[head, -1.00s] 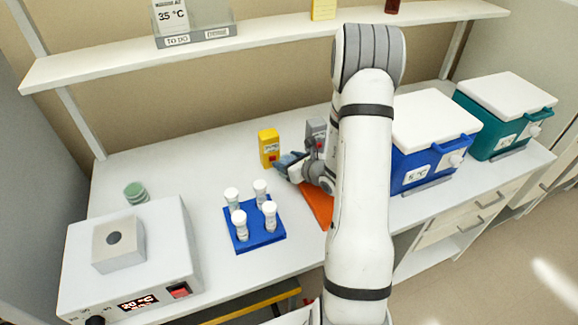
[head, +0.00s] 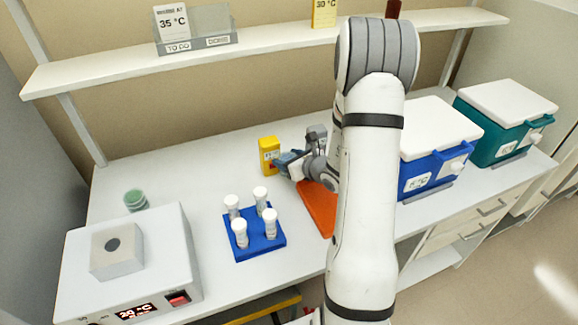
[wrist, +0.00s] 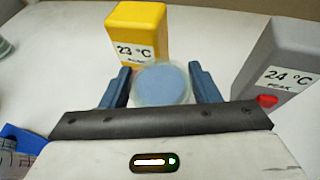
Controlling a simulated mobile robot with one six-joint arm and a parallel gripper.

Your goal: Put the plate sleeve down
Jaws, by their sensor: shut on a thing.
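The plate sleeve (wrist: 160,84) shows in the wrist view as a round, clear-walled piece with a pale blue top. It sits between the two dark blue fingers of my gripper (wrist: 161,90), which are shut on it. In the head view my gripper (head: 288,160) is low over the back of the bench, beside a yellow box and behind an orange mat. The sleeve cannot be made out there. I cannot tell whether its base touches the bench.
The yellow box (wrist: 140,30) reading 23 °C and the grey box (wrist: 280,70) reading 24 °C stand close by. The orange mat (head: 318,208), blue tube rack (head: 262,243), heater block (head: 130,265), green-topped dish (head: 135,200) and blue cooler (head: 432,150) share the bench. Bare bench lies left of the yellow box.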

